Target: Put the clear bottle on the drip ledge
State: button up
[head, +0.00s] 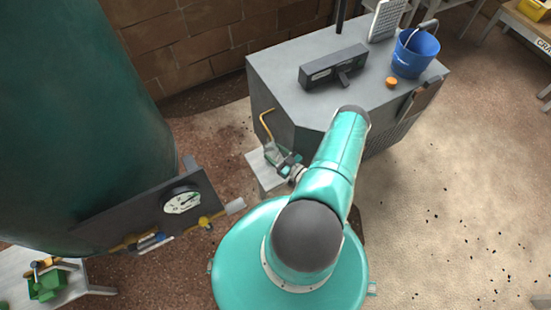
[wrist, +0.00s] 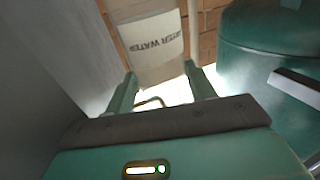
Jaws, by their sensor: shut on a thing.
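My gripper (head: 284,162) is low beside the grey bench and is shut on what appears to be the clear bottle (head: 271,151), which looks small and faint in the head view. In the wrist view my two fingers (wrist: 160,88) flank it, and a pale label (wrist: 152,38) with upside-down lettering ending in "WATER" shows beyond them. A pale ledge (head: 263,174), which looks like the drip ledge, stands below the gripper beside the bench. I cannot tell whether the bottle touches it. My gripper and arm hide part of the ledge.
A bent copper pipe (head: 265,122) comes from the bench side, close above the bottle. The grey bench (head: 285,70) carries a dark box (head: 333,67), a blue bucket (head: 415,53) and an orange cap (head: 391,82). A large green tank (head: 80,130) and a gauge panel (head: 150,210) stand left.

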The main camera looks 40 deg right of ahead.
aim_at(276, 159)
jog(key=shift+f, duration=2.05)
jog(key=shift+f, duration=0.1)
jog(key=o, duration=0.6)
jog(key=shift+c, duration=0.2)
jog(key=shift+s, duration=0.1)
jog(key=s, duration=1.1)
jog(key=shift+s+d, duration=0.15)
jog(key=shift+s, duration=0.25)
